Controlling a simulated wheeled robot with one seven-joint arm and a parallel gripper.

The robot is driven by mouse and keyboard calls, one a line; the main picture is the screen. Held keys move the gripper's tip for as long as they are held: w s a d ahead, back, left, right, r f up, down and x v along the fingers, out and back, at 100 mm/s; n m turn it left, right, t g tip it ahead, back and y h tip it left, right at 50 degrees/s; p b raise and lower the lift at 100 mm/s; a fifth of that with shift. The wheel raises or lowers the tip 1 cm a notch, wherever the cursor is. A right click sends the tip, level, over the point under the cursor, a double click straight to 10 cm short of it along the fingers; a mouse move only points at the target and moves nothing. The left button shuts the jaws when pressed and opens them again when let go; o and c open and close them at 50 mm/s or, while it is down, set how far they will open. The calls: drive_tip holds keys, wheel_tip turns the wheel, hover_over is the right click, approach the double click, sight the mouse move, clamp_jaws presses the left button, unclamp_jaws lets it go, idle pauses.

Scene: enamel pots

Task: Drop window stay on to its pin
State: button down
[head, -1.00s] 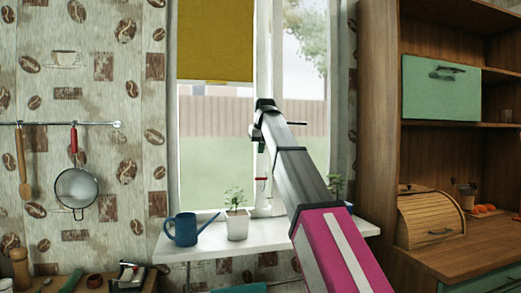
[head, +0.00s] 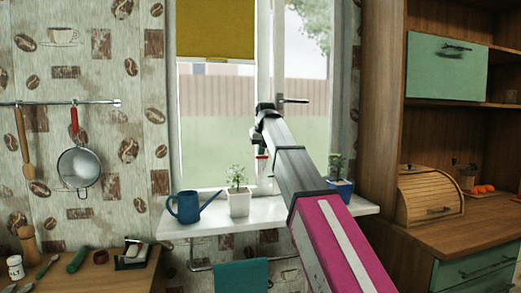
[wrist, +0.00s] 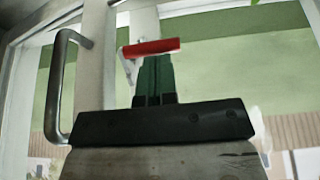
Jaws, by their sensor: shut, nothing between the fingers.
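The window stay's red grip (wrist: 152,47) shows as a short bar lying across the tips of my gripper in the wrist view. A thin pale metal piece (wrist: 128,66) shows beside its left end. My gripper (wrist: 156,58) has dark green fingers, shut together with nothing between them. The fingertips are at the red bar or just short of it; I cannot tell if they touch. In the head view, a small red part (head: 262,157) shows under my arm's end, low on the window frame. The pin cannot be made out in either view.
A window handle (head: 293,100) sticks out right of my arm's end; a bent metal handle (wrist: 55,88) is left of my gripper in the wrist view. The sill (head: 275,212) bears a blue watering can (head: 184,207), a white pot (head: 239,203) and a blue pot (head: 342,188).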

drive_tip(key=shift+s+d+f+t, duration=0.15)
drive_tip(key=shift+s+f+t, duration=0.15)
drive_tip(key=shift+s+f, duration=0.1)
drive_tip(key=shift+s, duration=0.1)
drive_tip(key=s+d+f+t+y, duration=0.1)
drive_tip(key=s+f+t, duration=0.3)
drive_tip(key=f+t, duration=0.4)
drive_tip(key=shift+f+t+y, duration=0.4)
drive_tip(key=shift+f+y, duration=0.4)
drive_tip(key=shift+f, duration=1.15)
drive_tip(key=shift+d, duration=0.1)
